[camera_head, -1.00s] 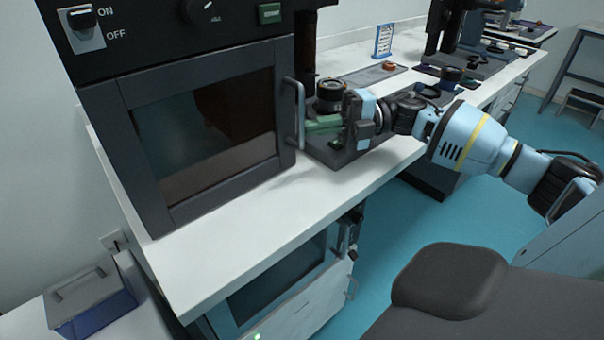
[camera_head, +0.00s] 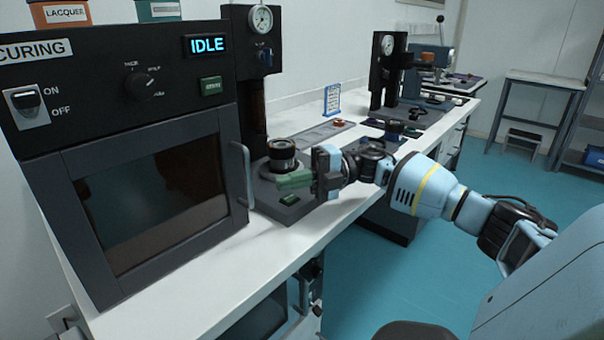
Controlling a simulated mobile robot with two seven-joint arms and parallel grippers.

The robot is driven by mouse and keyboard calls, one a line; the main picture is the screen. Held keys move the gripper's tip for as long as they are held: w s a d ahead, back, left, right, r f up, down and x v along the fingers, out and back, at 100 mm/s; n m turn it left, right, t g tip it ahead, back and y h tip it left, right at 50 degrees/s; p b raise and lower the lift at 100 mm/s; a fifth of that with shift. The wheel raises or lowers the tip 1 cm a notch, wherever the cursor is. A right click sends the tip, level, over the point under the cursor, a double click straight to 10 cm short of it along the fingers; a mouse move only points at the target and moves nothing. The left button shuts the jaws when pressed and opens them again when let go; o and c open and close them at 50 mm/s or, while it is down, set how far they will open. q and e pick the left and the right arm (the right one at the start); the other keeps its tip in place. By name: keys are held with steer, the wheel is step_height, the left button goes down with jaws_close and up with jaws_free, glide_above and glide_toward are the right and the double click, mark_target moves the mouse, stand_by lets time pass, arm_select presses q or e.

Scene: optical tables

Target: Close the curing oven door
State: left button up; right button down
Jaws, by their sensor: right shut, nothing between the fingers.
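The curing oven (camera_head: 115,85) stands at the left of the bench, with a CURING label and a lit IDLE display. Its dark framed door (camera_head: 160,195) lies against the oven front and looks closed, with no clear gap visible. The upright door handle (camera_head: 243,175) is on the door's right side. My right gripper (camera_head: 293,180) is shut and empty, its green fingers pointing left toward the handle, a short way to its right and apart from it. My left gripper is out of view.
A black press with a gauge (camera_head: 262,20) stands right behind the oven, its base under my right gripper. A lacquer container (camera_head: 62,14) sits on the oven. The white bench front (camera_head: 190,295) is clear. Another press (camera_head: 388,70) stands farther along.

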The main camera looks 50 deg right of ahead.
steer(key=d, duration=0.3)
steer(key=shift+w+d+r, duration=0.15)
steer(key=shift+w+d, duration=0.05)
steer(key=shift+w, duration=0.2)
steer(key=shift+w+d+b, duration=0.25)
steer(key=shift+d+b, duration=0.1)
steer(key=shift+d, duration=0.4)
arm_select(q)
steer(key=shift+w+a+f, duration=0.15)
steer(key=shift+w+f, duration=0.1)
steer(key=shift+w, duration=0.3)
